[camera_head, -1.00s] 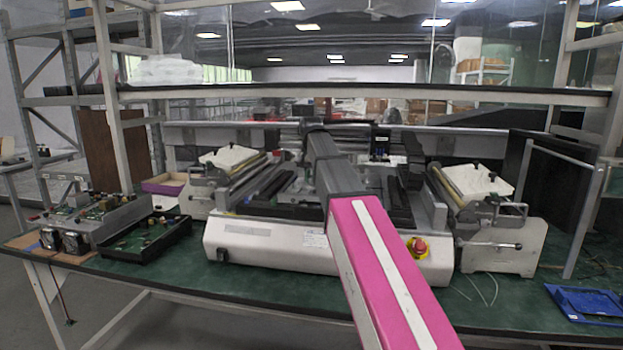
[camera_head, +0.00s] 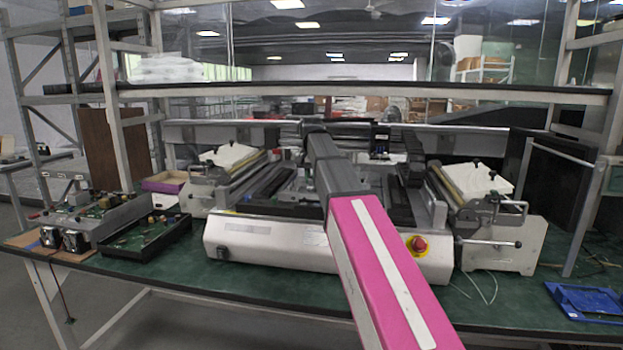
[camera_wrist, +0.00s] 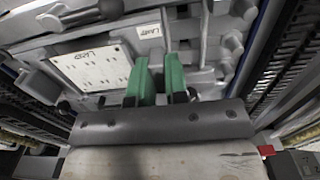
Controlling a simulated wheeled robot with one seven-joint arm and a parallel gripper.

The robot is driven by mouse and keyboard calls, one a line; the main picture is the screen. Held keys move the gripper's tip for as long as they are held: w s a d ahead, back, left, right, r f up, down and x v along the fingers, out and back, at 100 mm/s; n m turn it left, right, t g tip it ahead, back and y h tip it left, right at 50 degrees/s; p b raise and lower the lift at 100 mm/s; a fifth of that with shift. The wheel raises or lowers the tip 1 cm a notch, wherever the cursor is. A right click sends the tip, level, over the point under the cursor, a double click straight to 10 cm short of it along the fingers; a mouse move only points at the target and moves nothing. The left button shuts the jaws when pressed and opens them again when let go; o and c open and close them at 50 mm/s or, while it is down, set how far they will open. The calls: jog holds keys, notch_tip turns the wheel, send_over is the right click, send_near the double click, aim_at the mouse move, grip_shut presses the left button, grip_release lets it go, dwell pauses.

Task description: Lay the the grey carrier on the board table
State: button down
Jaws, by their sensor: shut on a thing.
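My gripper's two green fingers (camera_wrist: 158,72) are close together at the centre of the wrist view, with a narrow gap between them. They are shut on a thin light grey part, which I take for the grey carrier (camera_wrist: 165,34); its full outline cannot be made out. Beneath it lies a grey metal surface with a white plate (camera_wrist: 95,68) and small labels. I cannot tell which part is the board table, nor whether the carrier touches it. In the head view my arm reaches over the middle of the white machine (camera_head: 270,240) and hides the gripper and carrier.
Dark rails (camera_wrist: 278,60) flank the work area in the wrist view. On the green bench (camera_head: 200,285) a black tray (camera_head: 150,238) with boards stands at left, and a blue frame (camera_head: 588,302) lies at right. A red stop button (camera_head: 419,244) sits on the machine's front.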

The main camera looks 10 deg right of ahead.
jog(key=shift+f, duration=0.45)
dwell(0.4)
jog(key=c, duration=1.1)
grip_release()
jog(key=c, duration=0.3)
jog(key=shift+r, duration=0.15)
jog(key=shift+r, duration=3.35)
